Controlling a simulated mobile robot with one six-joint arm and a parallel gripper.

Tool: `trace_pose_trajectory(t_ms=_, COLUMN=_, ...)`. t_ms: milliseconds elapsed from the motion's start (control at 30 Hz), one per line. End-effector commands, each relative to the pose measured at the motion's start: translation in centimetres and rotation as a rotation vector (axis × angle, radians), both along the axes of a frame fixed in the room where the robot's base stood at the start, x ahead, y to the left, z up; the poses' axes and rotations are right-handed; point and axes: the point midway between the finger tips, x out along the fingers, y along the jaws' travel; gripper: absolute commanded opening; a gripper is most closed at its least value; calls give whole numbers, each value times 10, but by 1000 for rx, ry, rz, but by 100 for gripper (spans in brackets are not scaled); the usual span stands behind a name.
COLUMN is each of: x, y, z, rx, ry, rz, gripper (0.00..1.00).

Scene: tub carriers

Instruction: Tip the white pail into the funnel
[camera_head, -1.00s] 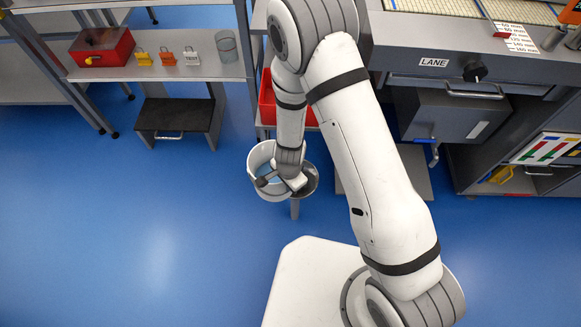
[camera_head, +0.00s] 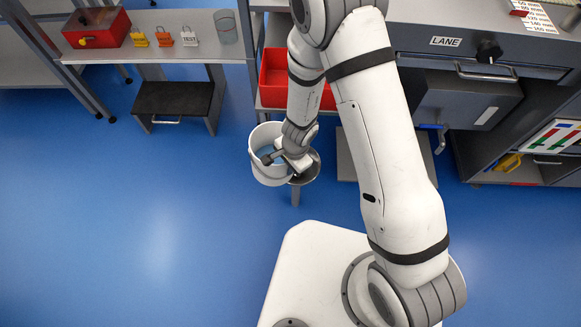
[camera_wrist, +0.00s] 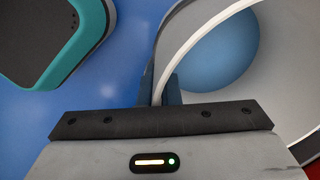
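The white pail (camera_head: 259,170) hangs from my gripper (camera_head: 276,158) at the end of the arm. It looks nearly upright in the head view. In the wrist view, my gripper (camera_wrist: 158,90) is shut on the pail's pale rim (camera_wrist: 182,42), with one finger on each side of the wall. A smooth blue surface (camera_wrist: 212,50) shows inside the pail; I cannot tell whether it is liquid. A round grey metal piece on a post (camera_head: 311,170), which looks like the funnel, is just right of the pail, partly hidden by the pail and wrist. I cannot see its opening clearly.
A red bin (camera_head: 275,80) stands behind the arm on a low shelf. A grey workbench (camera_head: 400,45) marked LANE is to the right. A shelf (camera_head: 175,50) at the upper left holds a red box (camera_head: 97,28), padlocks and a clear beaker (camera_head: 226,27). Blue floor (camera_head: 130,220) at left is clear.

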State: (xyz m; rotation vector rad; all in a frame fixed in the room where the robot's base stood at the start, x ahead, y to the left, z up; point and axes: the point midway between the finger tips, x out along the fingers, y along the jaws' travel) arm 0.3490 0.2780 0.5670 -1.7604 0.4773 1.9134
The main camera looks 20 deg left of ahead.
Motion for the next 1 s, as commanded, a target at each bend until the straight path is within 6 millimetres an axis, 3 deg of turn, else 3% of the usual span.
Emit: trace_pose_trajectory(t_ms=1000, x=-6, y=7, z=-19, rx=180, ry=170, rz=1, gripper=0)
